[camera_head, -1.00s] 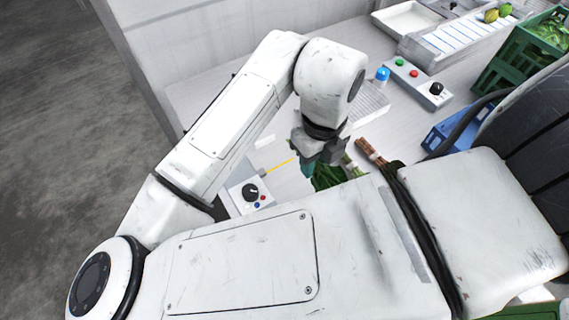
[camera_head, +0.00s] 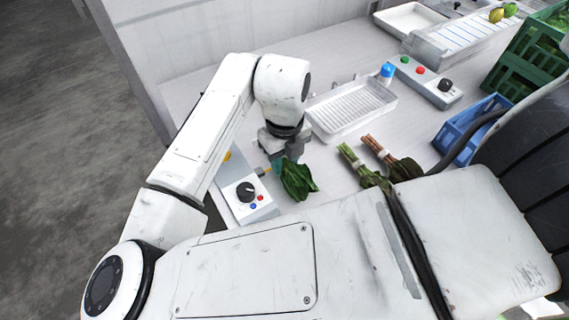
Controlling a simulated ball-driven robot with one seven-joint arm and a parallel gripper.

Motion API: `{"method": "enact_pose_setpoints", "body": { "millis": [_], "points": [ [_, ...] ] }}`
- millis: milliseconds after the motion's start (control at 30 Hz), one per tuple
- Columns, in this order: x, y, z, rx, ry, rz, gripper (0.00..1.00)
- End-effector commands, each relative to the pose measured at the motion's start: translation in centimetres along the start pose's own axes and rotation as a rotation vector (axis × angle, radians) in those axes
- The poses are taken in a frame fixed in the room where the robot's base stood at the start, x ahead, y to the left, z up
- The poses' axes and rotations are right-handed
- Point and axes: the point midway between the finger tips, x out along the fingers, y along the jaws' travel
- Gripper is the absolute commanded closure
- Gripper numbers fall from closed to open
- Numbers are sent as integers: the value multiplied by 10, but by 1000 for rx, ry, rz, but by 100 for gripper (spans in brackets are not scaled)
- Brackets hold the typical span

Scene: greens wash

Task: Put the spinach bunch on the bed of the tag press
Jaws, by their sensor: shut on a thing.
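My gripper (camera_head: 285,158) is shut on a dark green leafy bunch, which I take as the spinach bunch (camera_head: 298,182). Its leaves hang out to the lower right of the jaws, and its stems are hidden in the gripper. The light grey unit with a black dial (camera_head: 246,190), red and blue buttons and a yellow part looks like the tag press. It is just left of and below the held bunch. My arm covers its upper part, so its bed cannot be made out. I cannot tell whether the bunch touches it.
Two more bunches, one green-stemmed (camera_head: 352,158) and one red-stemmed (camera_head: 377,147), lie to the right. A white ribbed tray (camera_head: 352,122) stands behind the gripper. A blue crate (camera_head: 455,138), green crates (camera_head: 512,75) and a button box (camera_head: 428,84) are farther right.

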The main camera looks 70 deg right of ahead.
Motion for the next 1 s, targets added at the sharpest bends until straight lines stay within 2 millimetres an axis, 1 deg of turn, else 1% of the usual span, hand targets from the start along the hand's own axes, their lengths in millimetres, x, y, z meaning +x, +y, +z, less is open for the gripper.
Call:
{"method": "enact_pose_setpoints", "body": {
  "millis": [33,233,367,400,667,900,1000],
  "points": [
    [3,0,0,0,-1,0,100],
    [1,0,0,0,-1,0,100],
    [5,0,0,0,-1,0,100],
    [5,0,0,0,-1,0,65],
    [4,0,0,0,-1,0,40],
    [4,0,0,0,-1,0,39],
    [-1,0,0,0,-1,0,39]
  ]
}}
